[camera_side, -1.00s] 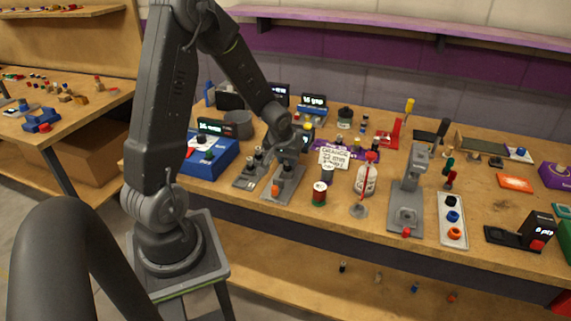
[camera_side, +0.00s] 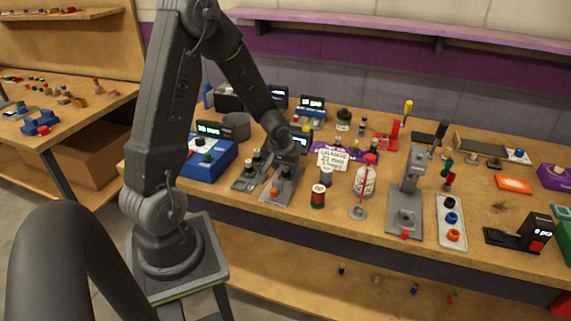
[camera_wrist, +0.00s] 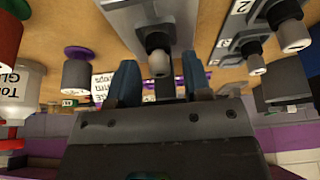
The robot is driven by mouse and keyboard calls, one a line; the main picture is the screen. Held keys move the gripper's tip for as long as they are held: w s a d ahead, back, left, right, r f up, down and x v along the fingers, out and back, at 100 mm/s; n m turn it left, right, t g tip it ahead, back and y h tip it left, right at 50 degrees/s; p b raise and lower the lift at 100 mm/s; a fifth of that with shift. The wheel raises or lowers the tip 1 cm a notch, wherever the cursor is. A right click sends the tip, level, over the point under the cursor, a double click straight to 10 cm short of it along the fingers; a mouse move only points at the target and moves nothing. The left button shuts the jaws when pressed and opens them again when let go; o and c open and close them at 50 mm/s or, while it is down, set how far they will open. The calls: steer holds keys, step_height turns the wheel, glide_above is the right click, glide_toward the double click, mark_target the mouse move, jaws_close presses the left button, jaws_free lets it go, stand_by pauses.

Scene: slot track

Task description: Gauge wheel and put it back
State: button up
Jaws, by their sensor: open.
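My gripper (camera_wrist: 160,82) is open, its two dark blue fingers apart in the wrist view. A grey round-ended post (camera_wrist: 158,62) on a grey slotted fixture (camera_wrist: 150,12) shows between and beyond the fingers; I cannot tell whether it lies within their reach. In the side view my gripper (camera_side: 290,152) is low over a grey fixture (camera_side: 270,196) with an orange knob (camera_side: 274,190), and the arm hides part of it. A second grey fixture with dark pegs (camera_side: 247,178) stands just left. I cannot tell which piece is the wheel.
A blue box with a display (camera_side: 210,163) stands to the left. A white lettered card (camera_side: 331,158), a grey cylinder (camera_side: 326,177), a red-and-green can (camera_side: 318,197) and a white bottle (camera_side: 367,178) stand close on the right. Farther right is a grey press (camera_side: 405,210).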

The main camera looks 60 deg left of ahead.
steer(key=v, duration=1.2)
steer(key=s+d+r+m+t+h, duration=0.1)
steer(key=s+d+r+m, duration=0.3)
steer(key=d, duration=0.6)
steer(key=s+d+r+m+t+h, duration=0.1)
steer(key=s+d+r+m, duration=0.4)
steer(key=d, duration=0.5)
steer(key=shift+s+r+h, duration=0.6)
steer(key=shift+s+r, duration=0.1)
steer(key=shift+r, duration=0.15)
steer(key=shift+c, duration=0.4)
